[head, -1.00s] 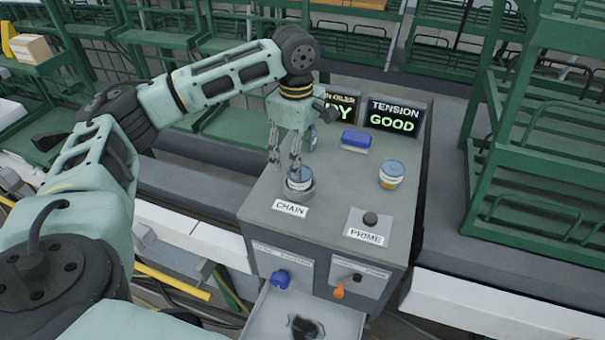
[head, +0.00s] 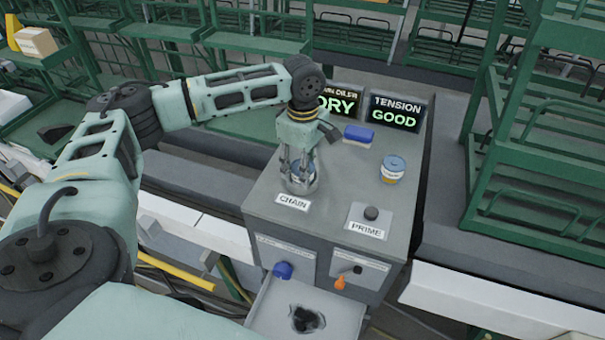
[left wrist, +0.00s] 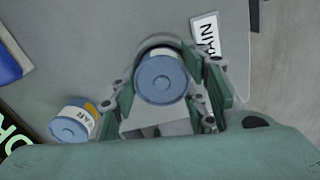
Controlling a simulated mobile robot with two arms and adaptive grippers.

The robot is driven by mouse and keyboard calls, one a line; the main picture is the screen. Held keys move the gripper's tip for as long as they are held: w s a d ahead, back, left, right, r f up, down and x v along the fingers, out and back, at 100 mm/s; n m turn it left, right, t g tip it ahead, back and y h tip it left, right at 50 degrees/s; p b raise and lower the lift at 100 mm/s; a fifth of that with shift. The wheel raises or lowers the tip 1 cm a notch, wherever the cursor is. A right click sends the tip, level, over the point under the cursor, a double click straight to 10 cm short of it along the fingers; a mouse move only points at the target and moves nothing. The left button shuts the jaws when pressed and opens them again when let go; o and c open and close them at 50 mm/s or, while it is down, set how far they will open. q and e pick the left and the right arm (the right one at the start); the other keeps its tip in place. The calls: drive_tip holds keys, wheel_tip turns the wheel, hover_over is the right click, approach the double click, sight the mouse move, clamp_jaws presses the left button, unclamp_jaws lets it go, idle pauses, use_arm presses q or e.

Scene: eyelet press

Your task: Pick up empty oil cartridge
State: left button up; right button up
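A round cartridge with a blue lid (left wrist: 160,78) sits upright in a round socket behind the CHAIN label; in the head view it (head: 301,176) is partly covered by my fingers. My left gripper (head: 299,172) points down over it. In the left wrist view the left gripper's fingers (left wrist: 164,82) stand apart on either side of the lid; firm contact is not visible. A second blue-lidded cartridge (left wrist: 72,122) stands close by on the console top, hidden behind my gripper in the head view. A third one (head: 393,168) stands at the right. My right gripper is out of view.
The grey console (head: 330,205) carries a blue block (head: 358,135), a PRIME button (head: 371,213) and two displays: one reads DRY (head: 337,104), the other TENSION GOOD (head: 395,111). An open drawer (head: 345,310) is at the front. Green racks (head: 540,150) stand right.

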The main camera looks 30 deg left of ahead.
use_arm(q)
drive_tip(key=c, duration=0.5)
drive_tip(key=shift+r, duration=0.1)
drive_tip(key=shift+c, duration=0.2)
